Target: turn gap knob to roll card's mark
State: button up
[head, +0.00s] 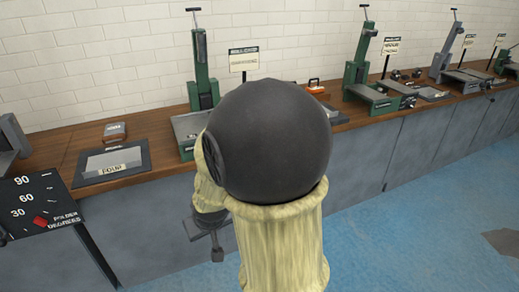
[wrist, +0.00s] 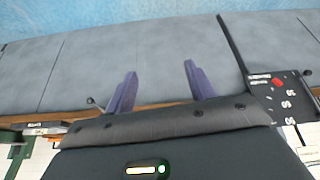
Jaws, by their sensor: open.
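My gripper (wrist: 159,70) is open and empty in the wrist view, its two purple fingers apart over the grey front of the bench. I cannot pick out the gap knob for sure. A small dark round knob (wrist: 90,101) shows at the bench edge left of the fingers in the wrist view, apart from them. A sign card (head: 243,60) stands behind the green machine (head: 202,88) in the head view, its text too small to read. My arm hides the bench part in front of that machine.
A black board (head: 60,212) marked 90, 60, 30 and "folder degrees", with a red pointer, stands at left; it also shows in the wrist view (wrist: 297,105). A tray labelled "four" (head: 112,169) lies on the bench. More machines (head: 362,75) stand right. The blue floor is open.

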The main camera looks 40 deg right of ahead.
jog(key=w+d+f+m+t+h+b, duration=0.1)
jog(key=w+d+t+b, duration=0.15)
jog(key=w+d, duration=0.45)
jog(key=w+d+f+m+t+h+b, duration=0.1)
jog(key=w+d+f+t, duration=0.15)
jog(key=d, duration=0.75)
jog(key=w+d+f+m+t+h+b, duration=0.1)
jog(key=w+d+t+b, duration=0.15)
jog(key=w+d, duration=0.5)
jog(key=s+d+t+b, duration=0.1)
jog(key=s+d+t, duration=0.3)
jog(key=d, duration=0.7)
jog(key=shift+f+t+b, duration=0.35)
jog(key=shift+f+t, duration=0.05)
jog(key=shift+t, duration=0.05)
jog(key=shift+s, duration=0.1)
jog(key=b+x, duration=0.1)
jog(key=x, duration=1.6)
jog(key=shift+d+h, duration=0.25)
jog(key=shift+h, duration=0.05)
